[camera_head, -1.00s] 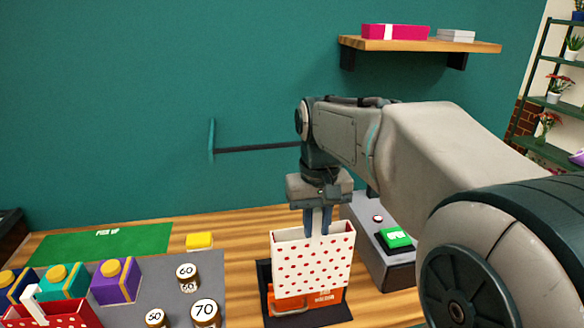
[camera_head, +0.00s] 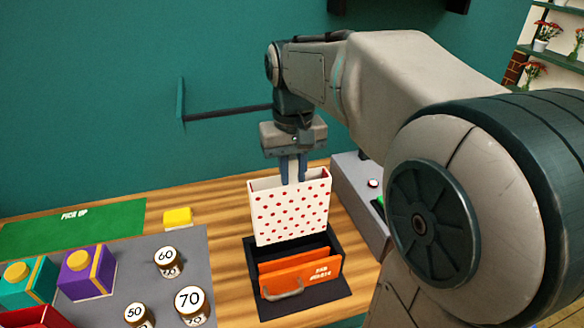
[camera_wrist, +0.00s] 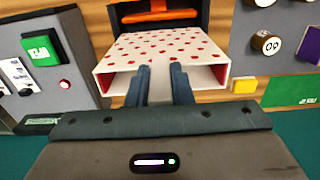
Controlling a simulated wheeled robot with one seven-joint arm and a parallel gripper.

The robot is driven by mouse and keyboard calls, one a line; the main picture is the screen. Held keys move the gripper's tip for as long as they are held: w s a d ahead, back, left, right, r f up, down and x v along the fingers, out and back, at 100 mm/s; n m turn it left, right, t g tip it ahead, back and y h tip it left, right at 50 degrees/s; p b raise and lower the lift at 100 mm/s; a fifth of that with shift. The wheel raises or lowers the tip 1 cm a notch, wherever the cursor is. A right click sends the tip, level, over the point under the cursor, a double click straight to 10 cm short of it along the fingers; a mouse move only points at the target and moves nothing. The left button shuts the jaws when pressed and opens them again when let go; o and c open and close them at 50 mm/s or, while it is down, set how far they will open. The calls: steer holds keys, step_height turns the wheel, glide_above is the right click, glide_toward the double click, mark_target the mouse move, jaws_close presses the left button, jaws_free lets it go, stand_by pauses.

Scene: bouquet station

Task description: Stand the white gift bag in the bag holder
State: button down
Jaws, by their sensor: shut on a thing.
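The white gift bag (camera_head: 291,209) with red dots hangs upright below my gripper (camera_head: 293,172), open side up. My gripper is shut on the bag's top rim; in the wrist view its fingers (camera_wrist: 165,88) straddle one wall of the bag (camera_wrist: 180,48). The bag holder (camera_head: 338,288) is a black tray with an orange front panel and a handle. The bag's lower edge shows just above the orange panel and covers part of the holder's black back. I cannot tell whether its base touches the holder, which is partly hidden in the wrist view (camera_wrist: 190,20).
A grey mat (camera_head: 205,262) left of the holder carries weights marked 50, 60 and 70 and several coloured boxes. A yellow block (camera_head: 177,217) sits behind it, near a green pick-up mat (camera_head: 75,224). A grey box (camera_head: 357,190) stands to the right.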

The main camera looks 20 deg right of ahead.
steer(key=shift+f+b, duration=3.8)
steer(key=shift+f, duration=1.35)
steer(key=c, duration=1.2)
jaws_free()
steer(key=shift+r, duration=0.1)
step_height(320, 180, up, 14)
glide_above(293, 207)
steer(key=shift+s, duration=0.1)
steer(key=s+f+t, duration=0.1)
steer(key=s+f, duration=0.5)
steer(key=f, duration=0.4)
steer(key=s+f+t, duration=0.2)
steer(key=s+f, duration=0.4)
steer(key=f, duration=0.3)
steer(key=shift+s+f, duration=0.25)
steer(key=shift+f, duration=0.15)
